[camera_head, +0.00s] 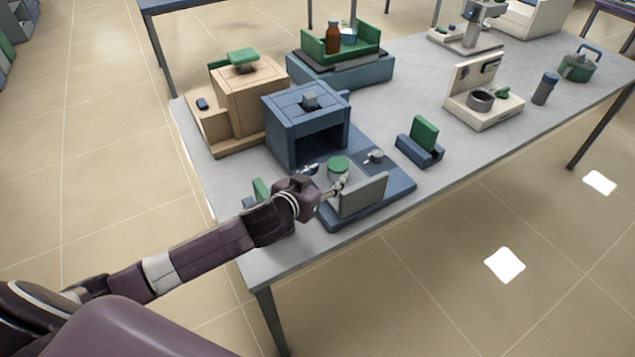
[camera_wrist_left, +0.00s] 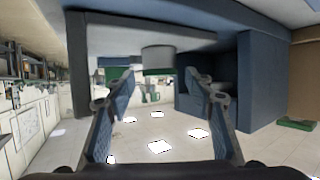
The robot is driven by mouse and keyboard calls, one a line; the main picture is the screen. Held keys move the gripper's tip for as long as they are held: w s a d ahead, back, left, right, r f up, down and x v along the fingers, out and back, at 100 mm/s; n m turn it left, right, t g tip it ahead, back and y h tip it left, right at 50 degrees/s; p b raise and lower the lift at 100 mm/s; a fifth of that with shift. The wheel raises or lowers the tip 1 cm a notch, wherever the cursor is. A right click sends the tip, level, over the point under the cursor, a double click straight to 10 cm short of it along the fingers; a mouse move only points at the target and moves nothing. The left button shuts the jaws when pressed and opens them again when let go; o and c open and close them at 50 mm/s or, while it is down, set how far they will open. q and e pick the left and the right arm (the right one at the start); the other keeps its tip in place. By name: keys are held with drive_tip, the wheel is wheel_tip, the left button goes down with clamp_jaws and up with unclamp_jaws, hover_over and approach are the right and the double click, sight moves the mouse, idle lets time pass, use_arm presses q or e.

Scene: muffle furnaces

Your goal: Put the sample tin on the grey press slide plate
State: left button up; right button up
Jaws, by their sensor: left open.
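The sample tin (camera_head: 338,165), pale grey with a green lid, stands upright in front of the blue press's open mouth. In the left wrist view, which looks upside down, the tin (camera_wrist_left: 157,58) meets a flat grey surface that looks like the slide plate (camera_wrist_left: 150,37). A grey upright panel (camera_head: 363,196) stands at its front side. My left gripper (camera_head: 326,178) is open beside the tin. In the wrist view its fingers (camera_wrist_left: 157,88) are spread, with the tin between and beyond them; contact is not visible. My right gripper is out of view.
The blue press housing (camera_head: 300,140) stands behind the tin. A small grey knob (camera_head: 376,156) is to the right. A blue block with a green part (camera_head: 422,140) stands farther right. A wooden box unit (camera_head: 245,100) is behind left.

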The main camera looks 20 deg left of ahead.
use_arm(q)
drive_tip(key=shift+v, duration=2.25)
drive_tip(key=shift+f, duration=0.1)
